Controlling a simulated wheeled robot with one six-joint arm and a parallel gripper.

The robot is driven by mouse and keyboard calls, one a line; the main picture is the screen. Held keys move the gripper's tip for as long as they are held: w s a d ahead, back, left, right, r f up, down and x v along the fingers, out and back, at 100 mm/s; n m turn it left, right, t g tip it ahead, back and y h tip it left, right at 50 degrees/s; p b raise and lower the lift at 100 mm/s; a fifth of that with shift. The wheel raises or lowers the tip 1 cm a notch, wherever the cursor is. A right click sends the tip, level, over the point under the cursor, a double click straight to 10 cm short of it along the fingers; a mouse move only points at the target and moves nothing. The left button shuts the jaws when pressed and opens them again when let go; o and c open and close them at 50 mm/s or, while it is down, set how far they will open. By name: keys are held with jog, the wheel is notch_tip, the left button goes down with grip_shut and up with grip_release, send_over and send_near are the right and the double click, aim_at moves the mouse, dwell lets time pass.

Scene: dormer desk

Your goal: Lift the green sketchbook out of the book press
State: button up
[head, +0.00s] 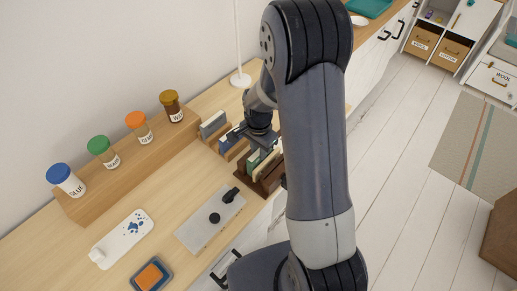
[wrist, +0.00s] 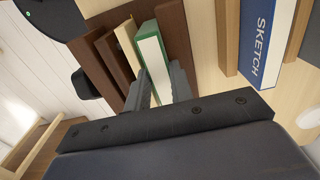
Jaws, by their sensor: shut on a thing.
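The green sketchbook (wrist: 149,48), with a green edge and pale face, stands upright between the dark brown boards of the book press (wrist: 176,28) in the wrist view. A cream book or board (wrist: 126,35) stands beside it on the left. My gripper (wrist: 158,84) is shut on the green sketchbook, one finger on each side of its near end. In the head view the sketchbook (head: 254,161) and the press (head: 270,182) show partly behind my arm, and my fingertips are hidden there. I cannot tell whether the sketchbook is raised.
A blue book marked SKETCH (wrist: 264,40) stands in a wooden holder to the right in the wrist view. A grey plate with black knobs (head: 211,217) lies left of the press in the head view. Several capped jars (head: 139,126) stand on a wooden riser along the wall.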

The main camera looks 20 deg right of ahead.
jog(key=shift+c, duration=1.4)
jog(key=o, duration=0.4)
jog(key=c, duration=0.4)
jog(key=shift+o, duration=0.2)
jog(key=shift+s+d, duration=0.15)
jog(key=shift+s, duration=0.05)
jog(key=shift+r, duration=0.15)
notch_tip(320, 180, up, 9)
jog(key=p, duration=0.6)
jog(key=shift+r, duration=0.15)
